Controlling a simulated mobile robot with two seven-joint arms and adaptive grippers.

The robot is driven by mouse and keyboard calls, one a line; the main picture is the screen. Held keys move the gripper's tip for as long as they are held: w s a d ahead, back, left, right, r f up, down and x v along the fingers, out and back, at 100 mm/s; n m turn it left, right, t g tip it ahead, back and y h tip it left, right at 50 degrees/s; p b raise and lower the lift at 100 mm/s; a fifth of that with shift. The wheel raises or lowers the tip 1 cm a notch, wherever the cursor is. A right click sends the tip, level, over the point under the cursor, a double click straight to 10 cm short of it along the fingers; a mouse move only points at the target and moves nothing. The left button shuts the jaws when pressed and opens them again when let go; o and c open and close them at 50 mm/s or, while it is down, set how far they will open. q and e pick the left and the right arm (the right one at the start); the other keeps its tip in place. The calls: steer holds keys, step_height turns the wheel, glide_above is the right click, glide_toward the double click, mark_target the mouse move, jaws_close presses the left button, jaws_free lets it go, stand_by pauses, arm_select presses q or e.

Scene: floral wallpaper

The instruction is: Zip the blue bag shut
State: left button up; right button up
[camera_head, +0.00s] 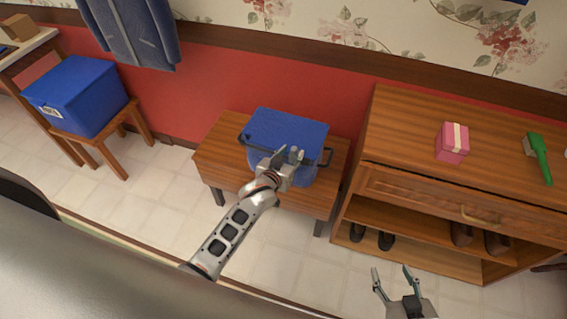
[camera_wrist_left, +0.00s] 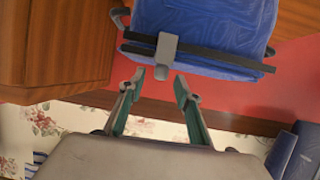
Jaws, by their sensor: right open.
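The blue bag (camera_head: 288,128) sits on a low wooden bench, partly hidden by my left gripper. A dark zip track (camera_head: 249,144) crosses its near side; whether the opening is closed there is unclear. In the left wrist view the bag (camera_wrist_left: 205,20) is at the top, with the dark track (camera_wrist_left: 225,60) and a grey zip slider (camera_wrist_left: 165,55) on it. My left gripper (camera_head: 287,156) is over the bag's near side. In the wrist view its fingers (camera_wrist_left: 160,80) are apart and empty, lined up with the slider. My right gripper (camera_head: 392,270) is open and empty, low at right.
The wooden bench (camera_head: 215,160) stands before a red wall. A wooden cabinet (camera_head: 395,130) is close on the right, bearing a pink box (camera_head: 453,143) and a green brush (camera_head: 540,157). A blue box (camera_head: 80,95) on a stool stands left. Tiled floor is clear between.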

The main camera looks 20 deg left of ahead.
arm_select(q)
steer(key=d+v, duration=0.1)
steer(key=v, duration=0.8)
steer(key=shift+a, duration=0.4)
steer(key=shift+s, duration=0.1)
steer(key=s+a+f+m+g, duration=0.1)
steer(key=s+f, duration=0.3)
steer(key=s, duration=0.6)
steer(key=s+a+f+m+g+h, duration=0.1)
steer(key=s+a+f+m, duration=0.1)
steer(key=s, duration=0.8)
steer(key=shift+a+f+g, duration=0.3)
steer(key=shift+f, duration=0.6)
